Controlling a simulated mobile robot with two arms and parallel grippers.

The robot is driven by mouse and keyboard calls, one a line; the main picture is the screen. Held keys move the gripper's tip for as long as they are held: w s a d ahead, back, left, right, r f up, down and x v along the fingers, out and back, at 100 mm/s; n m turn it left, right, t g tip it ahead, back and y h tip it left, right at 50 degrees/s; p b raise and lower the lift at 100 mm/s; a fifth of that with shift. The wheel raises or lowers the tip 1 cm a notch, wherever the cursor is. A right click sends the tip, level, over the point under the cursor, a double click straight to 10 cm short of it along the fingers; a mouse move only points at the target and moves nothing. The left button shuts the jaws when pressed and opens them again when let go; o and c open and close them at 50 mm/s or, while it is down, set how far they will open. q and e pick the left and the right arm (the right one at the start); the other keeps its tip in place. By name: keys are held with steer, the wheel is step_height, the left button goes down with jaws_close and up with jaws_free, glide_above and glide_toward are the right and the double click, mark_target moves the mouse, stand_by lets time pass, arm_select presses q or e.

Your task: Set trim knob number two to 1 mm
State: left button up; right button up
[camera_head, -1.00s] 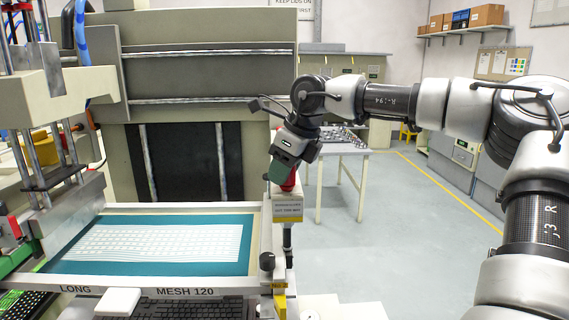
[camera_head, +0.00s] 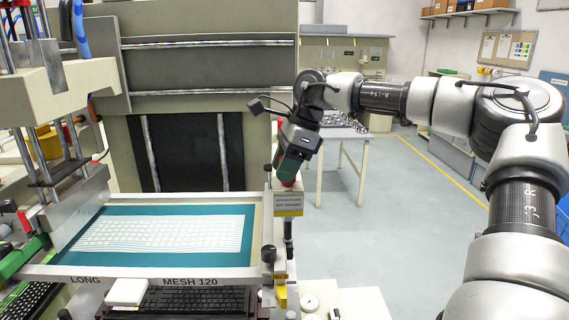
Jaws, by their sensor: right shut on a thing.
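My right gripper (camera_head: 287,177) points down, tilted, at a post beside the printing machine. The label is too small to read. A black knob (camera_head: 268,254) stands at the right corner of the screen frame. A pale round dial (camera_head: 309,303) shows low, right of the frame. I cannot tell which, if any, is trim knob number two, and no millimetre reading is legible. My left gripper is not in view.
The teal printing screen (camera_head: 100,255) with a white keyboard pattern lies left of the post, its frame marked MESH 120. A black keyboard (camera_head: 195,300) is below it. A parts table (camera_head: 345,133) stands behind. The grey floor at right is clear.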

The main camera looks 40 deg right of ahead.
steer(key=shift+r, duration=0.15)
steer(key=o, duration=0.9)
steer(key=shift+o, duration=0.2)
steer(key=shift+d+r, duration=0.1)
steer(key=b+v, duration=0.2)
steer(key=v, duration=0.8)
steer(key=shift+r+b, duration=0.15)
steer(key=shift+b, duration=0.15)
steer(key=shift+s+d, duration=0.1)
